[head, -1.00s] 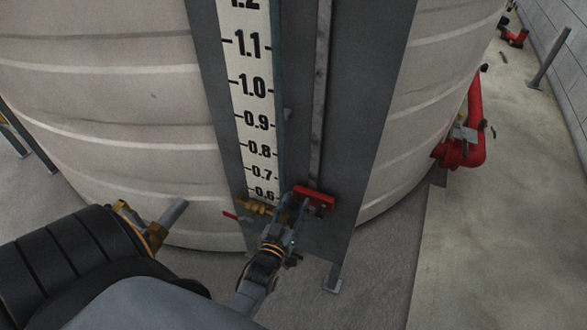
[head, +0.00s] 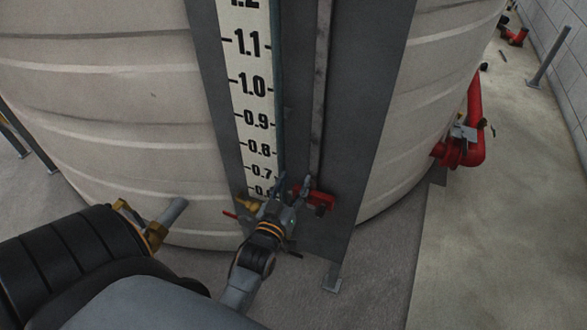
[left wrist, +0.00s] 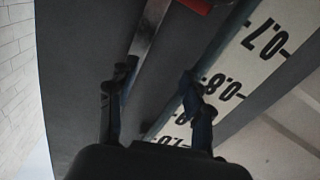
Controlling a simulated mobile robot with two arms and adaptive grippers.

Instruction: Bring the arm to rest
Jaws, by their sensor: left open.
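My left gripper (head: 293,187) is open in the head view, in front of the lower end of the level gauge on the tank. Its two fingers also stand apart in the left wrist view (left wrist: 155,76), with nothing between them. A red block (head: 322,198) sits on the grey gauge panel just right of the gripper, partly covered by a finger; whether they touch I cannot tell. A white level scale (head: 254,95) runs up the panel, its lowest mark partly hidden by the gripper. My right gripper is not in view.
The pale ribbed tank (head: 120,110) fills the back. A brass valve (head: 249,204) with a red lever is just left of my gripper. The panel's foot (head: 333,278) stands on the floor. Red pipework (head: 472,140) is at the right. The right-hand floor is mostly clear.

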